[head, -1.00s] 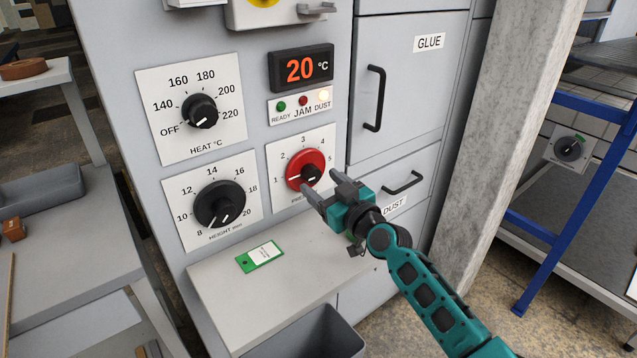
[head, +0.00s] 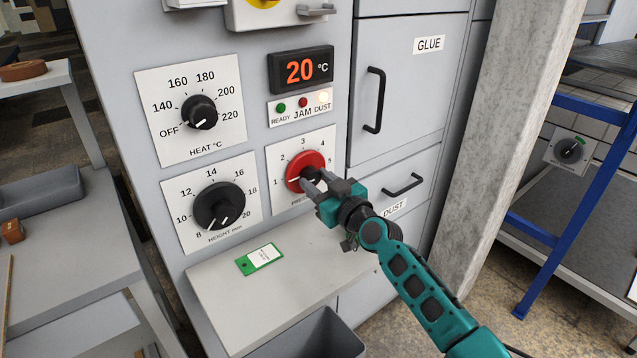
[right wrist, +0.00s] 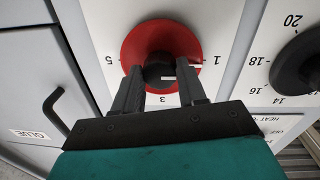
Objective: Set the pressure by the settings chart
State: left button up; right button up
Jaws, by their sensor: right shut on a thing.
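The red pressure dial (head: 305,160) with a dark centre knob is on a white plate marked 1 to 5 on the grey machine. Its white pointer mark points toward 1. In the right wrist view the same dial (right wrist: 142,38) appears upside down, with its mark near 1. My right gripper (head: 313,180) is at the dial, its two fingers shut on the dark centre knob (right wrist: 158,70). The settings chart may be the green-edged card (head: 260,258) on the ledge below; its print is too small to read. My left gripper is not in view.
The heat dial (head: 200,112) points to OFF and the height dial (head: 220,205) points near the low end. The display (head: 301,69) reads 20 °C, with the DUST lamp (head: 323,97) lit. A grey bin (head: 318,335) stands below the ledge (head: 215,285). Drawer handles (head: 403,185) are at right.

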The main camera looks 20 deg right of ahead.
jog(key=shift+c, duration=1.3)
jog(key=m, duration=0.4)
jog(key=shift+p, duration=0.35)
jog(key=shift+m, duration=2.3)
jog(key=shift+g, duration=0.3)
jog(key=o, duration=1.1)
jog(key=shift+c, duration=0.2)
jog(key=shift+s, duration=0.15)
